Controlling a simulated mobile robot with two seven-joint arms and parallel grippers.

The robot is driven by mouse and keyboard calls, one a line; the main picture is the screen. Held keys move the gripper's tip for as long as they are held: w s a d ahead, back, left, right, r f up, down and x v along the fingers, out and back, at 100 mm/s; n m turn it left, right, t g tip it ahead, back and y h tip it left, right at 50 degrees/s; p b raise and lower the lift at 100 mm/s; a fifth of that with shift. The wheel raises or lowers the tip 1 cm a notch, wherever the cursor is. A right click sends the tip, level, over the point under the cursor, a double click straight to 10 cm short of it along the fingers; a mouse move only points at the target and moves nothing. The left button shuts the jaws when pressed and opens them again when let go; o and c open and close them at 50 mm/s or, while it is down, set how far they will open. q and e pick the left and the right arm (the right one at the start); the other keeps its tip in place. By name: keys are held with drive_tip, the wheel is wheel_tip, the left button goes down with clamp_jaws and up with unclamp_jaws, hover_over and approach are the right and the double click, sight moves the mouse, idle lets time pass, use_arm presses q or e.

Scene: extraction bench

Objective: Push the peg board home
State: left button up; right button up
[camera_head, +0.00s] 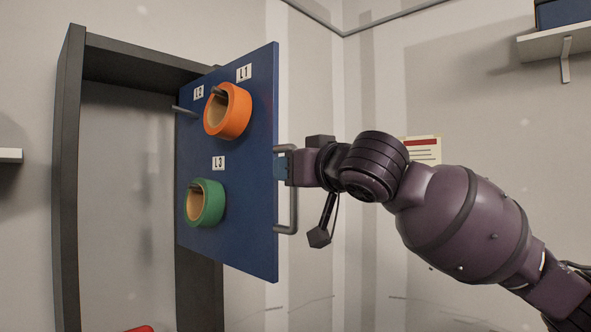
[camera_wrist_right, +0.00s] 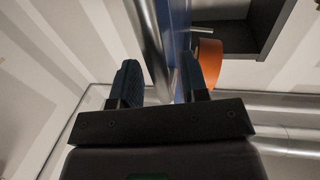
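The peg board (camera_head: 240,200) is a blue upright panel standing out at an angle from a dark grey frame (camera_head: 70,180). A grey bar handle (camera_head: 293,205) is fixed near its right edge. My right gripper (camera_head: 283,167) is at the upper part of this handle. In the right wrist view, the handle bar (camera_wrist_right: 150,45) runs between the two spread fingers (camera_wrist_right: 160,82), with a gap showing on the right side of the bar. The board shows edge-on there (camera_wrist_right: 181,40). My left gripper is not in view.
An orange ring (camera_head: 236,112) and a green ring (camera_head: 212,204) hang on board pegs, by labels L1 and L3. The frame's interior looks open. A wall shelf (camera_head: 550,42) is at the upper right. Something red (camera_head: 140,329) shows at the bottom edge.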

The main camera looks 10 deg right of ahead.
drive_tip(key=b+v, duration=0.2)
drive_tip(key=v, duration=0.8)
drive_tip(key=shift+s, duration=0.4)
